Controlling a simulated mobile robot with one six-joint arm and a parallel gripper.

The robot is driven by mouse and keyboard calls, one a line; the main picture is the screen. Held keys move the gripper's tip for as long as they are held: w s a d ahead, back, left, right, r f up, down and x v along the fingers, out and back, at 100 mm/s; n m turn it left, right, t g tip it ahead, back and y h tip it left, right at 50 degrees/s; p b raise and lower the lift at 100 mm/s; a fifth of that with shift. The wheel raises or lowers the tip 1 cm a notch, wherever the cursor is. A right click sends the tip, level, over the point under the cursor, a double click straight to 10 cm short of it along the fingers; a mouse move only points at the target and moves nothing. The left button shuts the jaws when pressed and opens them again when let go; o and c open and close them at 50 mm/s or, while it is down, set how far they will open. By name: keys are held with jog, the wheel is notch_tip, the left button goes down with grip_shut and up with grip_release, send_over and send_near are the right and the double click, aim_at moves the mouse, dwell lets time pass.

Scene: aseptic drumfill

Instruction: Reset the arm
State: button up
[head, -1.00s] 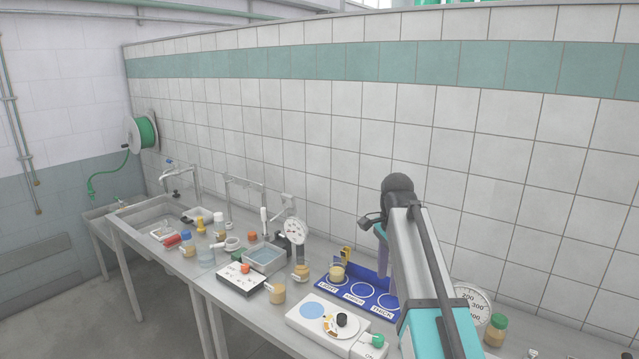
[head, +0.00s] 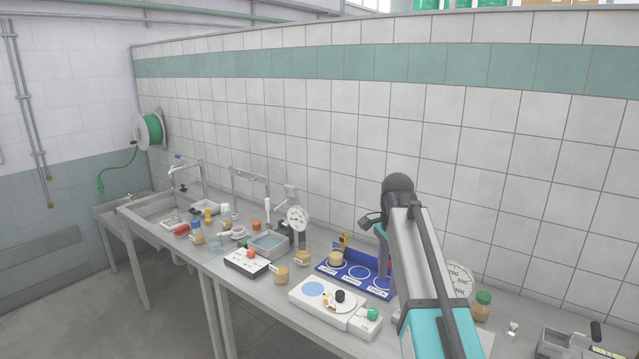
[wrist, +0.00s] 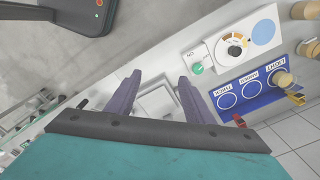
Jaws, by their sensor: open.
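My arm rises at the right of the head view, bent at its top over the bench; its far end is mostly hidden behind its own link there. In the wrist view my gripper (wrist: 157,92) is open, its two purple fingers apart with nothing between them. It hangs above a pale square plate (wrist: 158,104) on the bench top. The blue tray (head: 326,268) with labelled ring places stands beside it, with a beaker of tan liquid (head: 336,259) on one end ring.
A white device with a dial (head: 316,302) and a green knob (head: 373,314) sits in front of the blue tray. A round gauge (head: 459,281) and a green-capped jar (head: 482,306) stand to the right. Jars, a clear bath (head: 269,246) and a sink (head: 160,204) fill the left. A tiled wall backs the bench.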

jog(key=s+f+n+g+b, duration=0.15)
jog(key=s+f, duration=0.25)
jog(key=f, duration=1)
jog(key=s+f+n+b, duration=0.2)
jog(key=s+f+n, duration=0.15)
jog(key=f, duration=0.95)
jog(key=s+f+n+g+b, duration=0.15)
jog(key=s+f, duration=0.35)
jog(key=f, duration=0.9)
jog(key=s+f+n+g+b, duration=0.2)
jog(key=s+f+n+b, duration=0.4)
jog(key=s+f, duration=2.1)
jog(key=s+n, duration=0.2)
jog(key=s, duration=0.1)
jog(key=shift+s+a+f+g, duration=0.15)
jog(key=shift+a+f+g, duration=0.15)
jog(key=shift+f+g, duration=0.1)
jog(key=shift+n, duration=0.25)
